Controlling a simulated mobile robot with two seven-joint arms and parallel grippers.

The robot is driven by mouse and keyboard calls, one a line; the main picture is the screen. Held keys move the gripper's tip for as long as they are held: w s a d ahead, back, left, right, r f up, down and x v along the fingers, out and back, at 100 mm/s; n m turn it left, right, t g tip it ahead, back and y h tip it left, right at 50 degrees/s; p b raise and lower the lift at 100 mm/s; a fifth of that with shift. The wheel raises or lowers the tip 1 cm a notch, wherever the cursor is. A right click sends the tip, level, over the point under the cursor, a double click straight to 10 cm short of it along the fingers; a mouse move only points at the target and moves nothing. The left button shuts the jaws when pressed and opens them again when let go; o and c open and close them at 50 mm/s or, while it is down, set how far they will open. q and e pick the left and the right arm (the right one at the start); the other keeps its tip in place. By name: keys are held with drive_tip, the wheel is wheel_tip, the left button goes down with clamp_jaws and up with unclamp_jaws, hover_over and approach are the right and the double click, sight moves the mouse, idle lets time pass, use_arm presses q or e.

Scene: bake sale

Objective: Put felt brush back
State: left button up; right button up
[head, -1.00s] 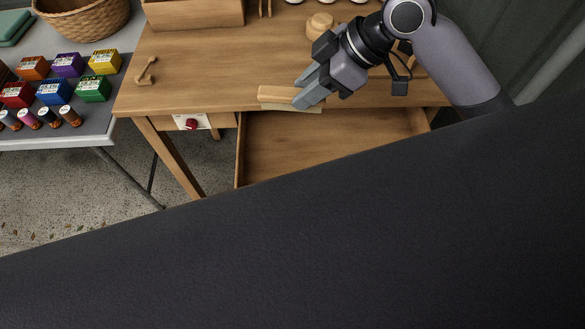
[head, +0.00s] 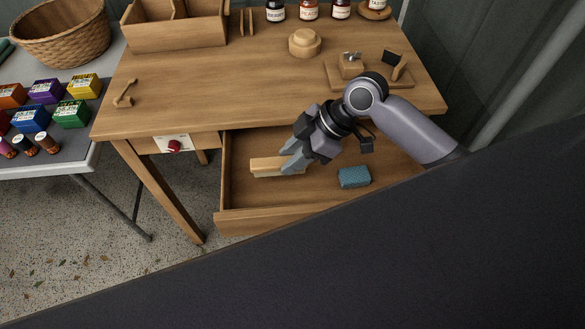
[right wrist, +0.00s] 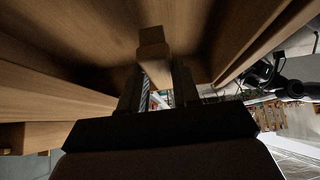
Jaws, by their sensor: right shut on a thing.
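The felt brush (head: 270,166), a pale wooden block with a light felt edge, is in my right gripper (head: 290,164). The right gripper is shut on its right end. The brush is inside or just above the open drawer (head: 236,203), toward its left side; I cannot tell if it touches the drawer floor. In the right wrist view the brush (right wrist: 153,55) sticks out between the fingers, with wooden drawer walls around it. My left gripper does not show.
A blue-grey block (head: 354,177) lies in the drawer, right of the gripper. The wooden table (head: 210,85) holds a round wooden piece (head: 305,42), an open wooden box (head: 175,35), a small wooden tool (head: 124,94) and jars. My dark body covers the lower foreground.

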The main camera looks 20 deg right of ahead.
drive_tip(key=shift+f+b, duration=0.35)
drive_tip(key=shift+f, duration=1.85)
drive_tip(key=o, duration=0.9)
drive_tip(key=shift+f, duration=0.1)
drive_tip(key=shift+o, duration=0.2)
drive_tip(key=shift+r, duration=0.2)
drive_tip(key=p+v, duration=0.1)
drive_tip(key=v, duration=1.1)
drive_tip(key=shift+s+f, duration=0.1)
drive_tip(key=shift+s, duration=0.1)
